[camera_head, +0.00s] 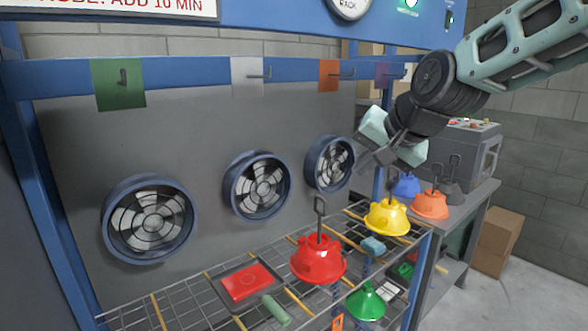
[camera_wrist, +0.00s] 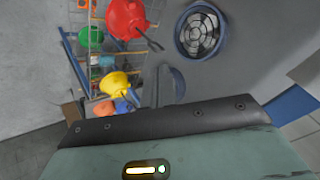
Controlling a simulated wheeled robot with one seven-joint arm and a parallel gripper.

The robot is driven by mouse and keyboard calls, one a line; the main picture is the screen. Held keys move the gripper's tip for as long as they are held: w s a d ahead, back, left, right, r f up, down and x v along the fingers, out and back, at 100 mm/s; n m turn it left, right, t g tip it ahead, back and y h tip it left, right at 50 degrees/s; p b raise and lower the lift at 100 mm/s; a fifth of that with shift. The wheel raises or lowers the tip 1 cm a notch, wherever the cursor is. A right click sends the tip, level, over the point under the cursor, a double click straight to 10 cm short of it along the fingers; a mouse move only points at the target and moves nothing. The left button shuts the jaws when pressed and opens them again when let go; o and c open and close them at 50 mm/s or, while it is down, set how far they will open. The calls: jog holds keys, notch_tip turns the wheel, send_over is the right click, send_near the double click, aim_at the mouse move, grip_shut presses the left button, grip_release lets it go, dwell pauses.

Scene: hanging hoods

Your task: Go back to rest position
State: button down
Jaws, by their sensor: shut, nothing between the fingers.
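My gripper (camera_head: 368,158) is raised in front of the right part of the grey panel, below the orange and purple hook plates. It is shut and holds nothing. A red hood (camera_head: 318,259) and a yellow hood (camera_head: 387,217) stand upright on the wire rack, below my gripper. They also show in the wrist view, the red hood (camera_wrist: 126,18) at the top and the yellow hood (camera_wrist: 113,84) under it. The green hook plate (camera_head: 119,84), white hook plate (camera_head: 247,76), orange hook plate (camera_head: 329,75) and purple hook plate (camera_head: 383,74) carry no hoods.
A green hood (camera_head: 366,301) is low at the rack's front. Blue (camera_head: 406,185), orange (camera_head: 430,204) and dark grey (camera_head: 453,191) hoods stand on the side table at right. Round fans (camera_head: 257,186) line the panel. A red tray (camera_head: 246,284) lies on the rack.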

jog(key=s+a+f+n+g+h+b, duration=0.1)
jog(key=s+a+f+n+g, duration=0.15)
jog(key=s+f, duration=0.4)
jog(key=s+a+f+n+g, duration=0.15)
jog(key=s+f+n, duration=0.25)
jog(key=s, duration=0.6)
jog(key=s+d+f+n+g+h, duration=0.1)
jog(key=s+d+f+n, duration=0.1)
jog(key=s, duration=0.5)
jog(key=s+d+f+n+g+h, duration=0.1)
jog(key=s+d+f+n+g, duration=0.1)
jog(key=s+f, duration=0.3)
jog(key=s+d+n, duration=0.1)
jog(key=s, duration=0.1)
jog(key=shift+s+g+h+b, duration=0.3)
jog(key=shift+s+b, duration=0.1)
